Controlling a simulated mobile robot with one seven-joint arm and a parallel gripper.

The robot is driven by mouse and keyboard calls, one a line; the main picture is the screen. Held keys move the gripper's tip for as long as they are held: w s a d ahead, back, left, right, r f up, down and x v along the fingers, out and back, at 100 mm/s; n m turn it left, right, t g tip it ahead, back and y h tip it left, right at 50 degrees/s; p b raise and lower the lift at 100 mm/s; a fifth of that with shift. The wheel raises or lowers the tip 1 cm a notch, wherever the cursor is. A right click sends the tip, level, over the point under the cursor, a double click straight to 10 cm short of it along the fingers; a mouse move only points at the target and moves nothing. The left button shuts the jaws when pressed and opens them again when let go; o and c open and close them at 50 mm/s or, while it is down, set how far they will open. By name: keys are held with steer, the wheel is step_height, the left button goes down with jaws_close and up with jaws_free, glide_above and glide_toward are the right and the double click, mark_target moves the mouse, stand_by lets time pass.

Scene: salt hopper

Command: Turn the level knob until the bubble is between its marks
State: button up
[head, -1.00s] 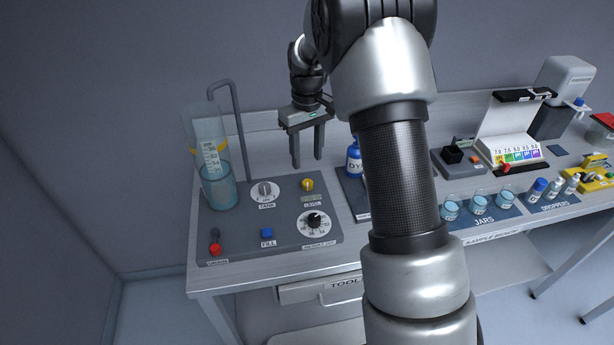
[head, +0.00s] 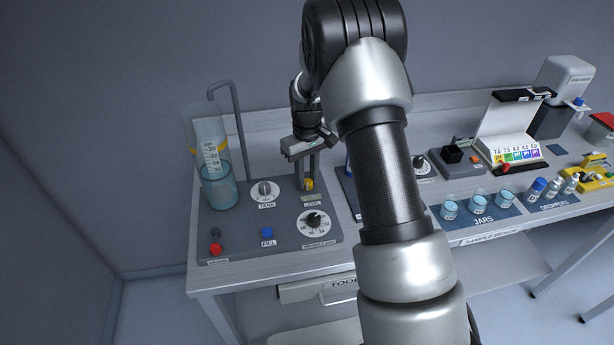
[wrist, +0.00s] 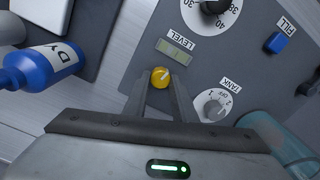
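The yellow level knob (head: 308,184) stands at the back right of the grey panel. It also shows in the wrist view (wrist: 160,77), with a pale pointer line on top. My gripper (head: 307,182) points down at the knob. In the wrist view its two fingertips (wrist: 160,85) are apart, one on each side of the knob, with no clear grip on it. The greenish level window (wrist: 175,50) lies beside the knob, by the LEVEL label; it also shows in the head view (head: 312,197). Its bubble and marks are too small to tell.
The tank dial (wrist: 213,104) is close to my right finger in the wrist view. The panel also holds a blue fill button (head: 267,232), a large black dial (head: 314,221) and a red-topped control (head: 215,248). A clear water cylinder (head: 218,185) stands at left.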

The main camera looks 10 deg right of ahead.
mark_target(307, 181)
steer(key=c, duration=0.3)
steer(key=shift+m+b, duration=0.3)
steer(key=shift+m, duration=1)
steer(key=o, duration=1)
steer(key=shift+r, duration=0.1)
step_height(307, 181, up, 17)
steer(key=shift+r, duration=0.2)
